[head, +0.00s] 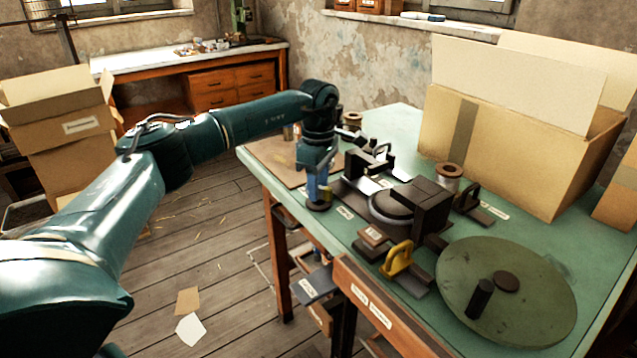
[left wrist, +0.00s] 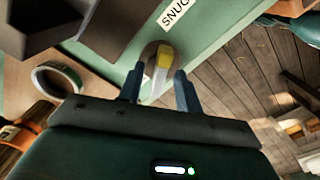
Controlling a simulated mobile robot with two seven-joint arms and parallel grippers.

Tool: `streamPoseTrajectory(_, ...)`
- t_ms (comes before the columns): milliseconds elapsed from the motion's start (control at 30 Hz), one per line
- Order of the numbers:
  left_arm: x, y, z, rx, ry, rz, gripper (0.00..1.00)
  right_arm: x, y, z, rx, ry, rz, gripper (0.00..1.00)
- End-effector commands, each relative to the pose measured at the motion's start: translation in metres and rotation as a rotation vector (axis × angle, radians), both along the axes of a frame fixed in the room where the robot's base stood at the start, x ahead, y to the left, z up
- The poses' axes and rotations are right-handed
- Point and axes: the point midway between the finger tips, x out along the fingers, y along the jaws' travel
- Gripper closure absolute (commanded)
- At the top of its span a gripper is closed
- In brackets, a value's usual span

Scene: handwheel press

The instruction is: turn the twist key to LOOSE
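My left gripper (head: 319,190) points down at the near left edge of the green table (head: 400,125). In the left wrist view its two blue fingers (left wrist: 160,72) stand apart. A small round knob with a yellow end (left wrist: 165,56), which looks like the twist key, lies between and just beyond the fingertips; I see a gap at the fingers. A dark round base (head: 318,206) shows under the gripper in the head view. A label reading SNUG (left wrist: 174,13) is beside the knob. No LOOSE label is readable. My right gripper is not in view.
The dark press (head: 418,203) stands right of the gripper, with a yellow handle (head: 397,260) and a large green handwheel (head: 520,300). A cardboard box (head: 500,150) stands behind. A tape ring (left wrist: 57,79) lies near the gripper. Open floor lies left of the table.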

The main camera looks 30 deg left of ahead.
Motion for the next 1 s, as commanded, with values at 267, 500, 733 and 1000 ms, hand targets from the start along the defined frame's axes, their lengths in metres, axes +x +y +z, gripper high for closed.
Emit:
streamPoseTrajectory(267, -0.0001, -0.0002, 0.0001, 0.0, 0.001, 0.0, 0.8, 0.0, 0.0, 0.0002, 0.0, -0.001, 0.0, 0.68)
streamPoseTrajectory(500, -0.0001, -0.0003, 0.0003, 0.0, 0.001, 0.0, 1.0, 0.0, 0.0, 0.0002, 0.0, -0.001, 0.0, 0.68)
streamPoseTrajectory(733, -0.0002, -0.0003, 0.0004, 0.0, 0.001, 0.002, 1.0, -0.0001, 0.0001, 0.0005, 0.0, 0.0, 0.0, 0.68)
streamPoseTrajectory(1000, -0.0002, -0.0004, 0.0019, 0.0, 0.002, 0.067, 1.0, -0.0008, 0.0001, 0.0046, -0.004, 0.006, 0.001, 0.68)
